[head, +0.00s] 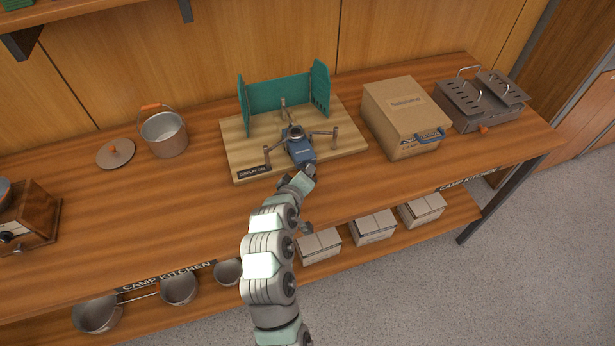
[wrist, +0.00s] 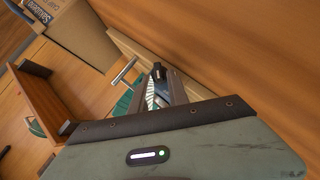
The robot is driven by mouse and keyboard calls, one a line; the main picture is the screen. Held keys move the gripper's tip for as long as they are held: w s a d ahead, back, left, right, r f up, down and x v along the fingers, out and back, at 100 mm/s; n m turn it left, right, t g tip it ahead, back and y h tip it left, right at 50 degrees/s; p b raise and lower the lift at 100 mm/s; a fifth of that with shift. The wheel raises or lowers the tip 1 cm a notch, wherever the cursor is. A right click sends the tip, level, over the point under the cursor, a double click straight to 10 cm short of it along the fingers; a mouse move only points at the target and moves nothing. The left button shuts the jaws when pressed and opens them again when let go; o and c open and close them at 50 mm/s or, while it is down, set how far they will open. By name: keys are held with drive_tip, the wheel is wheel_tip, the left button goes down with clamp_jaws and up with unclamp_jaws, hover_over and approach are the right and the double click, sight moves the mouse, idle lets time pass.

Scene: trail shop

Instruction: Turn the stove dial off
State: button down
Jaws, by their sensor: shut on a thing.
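The camp stove (head: 300,150) has a blue body, a round burner and splayed legs, and stands on a pale wooden display board (head: 240,160). My gripper (head: 308,171) is at the front end of the blue body, low over the board's front edge. It is shut on the stove dial, which my gripper mostly hides in the head view. In the wrist view, a small dark part, apparently the dial (wrist: 158,72), shows between the fingertips of my gripper (wrist: 160,86). The dial's setting cannot be read.
A green windscreen (head: 283,95) stands behind the stove. A cardboard box (head: 400,115) and a grey grill (head: 483,105) are to the right. A pot (head: 164,135) and its lid (head: 116,153) are to the left. The bench (head: 160,220) is clear in front.

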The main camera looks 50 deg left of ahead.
drive_tip(key=shift+s+f+n+t+b, duration=0.2)
drive_tip(key=shift+f+n+t+b, duration=0.3)
drive_tip(key=shift+t+b, duration=0.45)
drive_tip(key=c, duration=1.5)
unclamp_jaws()
drive_tip(key=shift+w+a+r, duration=0.1)
drive_tip(key=shift+w+r, duration=0.05)
drive_tip(key=shift+r, duration=0.1)
drive_tip(key=shift+s+r, duration=0.15)
drive_tip(key=shift+s, duration=0.25)
drive_tip(key=v, duration=1)
drive_tip(key=shift+o, duration=0.2)
